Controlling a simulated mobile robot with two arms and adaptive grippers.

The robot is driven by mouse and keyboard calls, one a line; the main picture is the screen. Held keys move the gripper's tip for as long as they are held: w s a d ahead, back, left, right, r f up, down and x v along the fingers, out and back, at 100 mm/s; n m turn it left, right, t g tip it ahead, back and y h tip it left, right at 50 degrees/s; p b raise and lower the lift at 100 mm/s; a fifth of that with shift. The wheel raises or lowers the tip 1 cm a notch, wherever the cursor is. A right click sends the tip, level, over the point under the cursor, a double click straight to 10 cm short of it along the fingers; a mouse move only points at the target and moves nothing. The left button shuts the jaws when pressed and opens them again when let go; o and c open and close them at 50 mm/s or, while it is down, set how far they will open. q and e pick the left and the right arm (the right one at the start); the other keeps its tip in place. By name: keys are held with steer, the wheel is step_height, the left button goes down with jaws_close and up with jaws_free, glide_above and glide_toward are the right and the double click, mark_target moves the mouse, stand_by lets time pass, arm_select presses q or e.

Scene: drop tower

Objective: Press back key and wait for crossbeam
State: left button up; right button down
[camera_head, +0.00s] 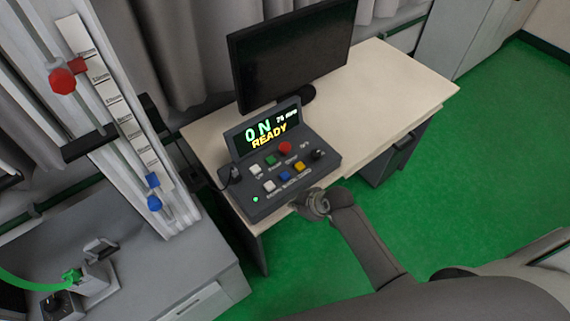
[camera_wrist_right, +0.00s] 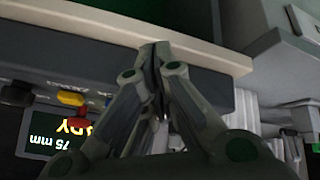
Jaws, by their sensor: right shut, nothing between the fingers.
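The grey control box (camera_head: 290,195) stands on the desk's left part. Its display (camera_head: 267,134) reads "ON", "75 mm" and "READY". The upper row has a white key (camera_head: 256,170), a green key (camera_head: 270,160), a red button (camera_head: 285,148) and a black knob (camera_head: 318,155). The lower row has white (camera_head: 268,186), blue (camera_head: 284,176) and yellow (camera_head: 300,167) keys. A dark crossbeam (camera_head: 90,144) sits partway up the tower. My right gripper (camera_wrist_right: 152,50) is shut and empty, by the box's front edge. My left gripper is out of view.
The tower has a scale (camera_head: 112,100), a red knob (camera_head: 62,80) and blue knobs (camera_head: 153,203). A black monitor (camera_head: 290,55) stands behind the box. The desk top (camera_head: 395,85) is clear on the right. A green hose (camera_head: 30,285) runs at lower left.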

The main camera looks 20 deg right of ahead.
steer(key=w+a+r+n+t+p, duration=0.1)
steer(key=w+r+n+p, duration=0.15)
steer(key=w+r, duration=0.55)
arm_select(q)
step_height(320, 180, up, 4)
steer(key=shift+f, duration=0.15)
arm_select(e)
step_height(320, 180, up, 6)
steer(key=n+t+y, duration=0.1)
steer(key=n+y, duration=0.1)
steer(key=n, duration=0.1)
glide_above(283, 177)
steer(key=shift+r, duration=0.15)
arm_select(q)
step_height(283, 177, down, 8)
steer(key=b, duration=0.7)
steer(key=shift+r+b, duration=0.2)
steer(key=shift+b, duration=0.2)
arm_select(e)
steer(key=shift+m, duration=0.25)
step_height(283, 177, down, 9)
steer(key=shift+r, duration=0.1)
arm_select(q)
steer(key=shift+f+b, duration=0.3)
arm_select(e)
steer(key=shift+f, duration=0.45)
